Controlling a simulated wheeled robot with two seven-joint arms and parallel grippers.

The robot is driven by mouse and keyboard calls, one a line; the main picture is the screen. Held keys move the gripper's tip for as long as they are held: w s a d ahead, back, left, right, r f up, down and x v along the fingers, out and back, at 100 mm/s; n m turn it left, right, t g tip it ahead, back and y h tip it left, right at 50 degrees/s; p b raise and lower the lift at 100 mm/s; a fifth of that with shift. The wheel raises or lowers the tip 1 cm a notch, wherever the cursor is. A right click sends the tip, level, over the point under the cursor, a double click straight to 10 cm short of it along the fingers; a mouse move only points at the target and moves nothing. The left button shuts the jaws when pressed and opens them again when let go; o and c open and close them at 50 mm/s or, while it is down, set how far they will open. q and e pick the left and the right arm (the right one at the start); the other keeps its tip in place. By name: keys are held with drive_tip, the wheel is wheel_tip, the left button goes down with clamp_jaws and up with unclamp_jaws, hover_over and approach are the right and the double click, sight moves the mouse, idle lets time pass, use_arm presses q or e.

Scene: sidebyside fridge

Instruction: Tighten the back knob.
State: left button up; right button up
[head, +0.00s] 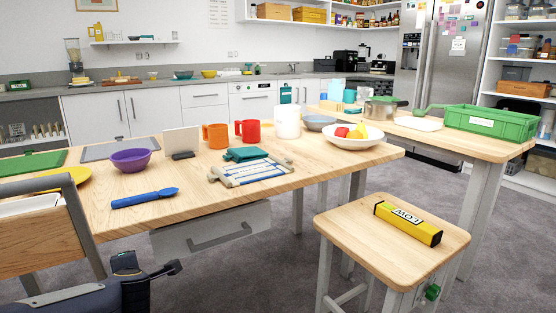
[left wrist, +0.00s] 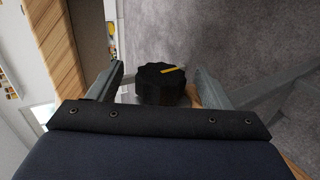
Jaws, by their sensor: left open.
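In the left wrist view a black, fluted knob (left wrist: 160,86) with a yellow pointer mark shows just past my palm. My left gripper (left wrist: 159,70) is open, with one grey finger on each side of the knob. A gap shows between the knob and each finger, so the fingers do not appear to press on it. Part of a grey metal piece and some wood show behind the knob. Its mounting is mostly hidden. I cannot clearly make out this knob in the head view. My right gripper is not in view.
A wooden table (head: 95,205) with dishes and mugs runs across the head view. A wooden stool (head: 345,222) at lower right bears a yellow box (head: 408,223) and has a green knob (head: 432,292) on its leg. Grey carpet (head: 270,285) lies open between them.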

use_arm(q)
drive_tip(key=p+v, duration=0.4)
drive_tip(key=v, duration=0.3)
idle(0.5)
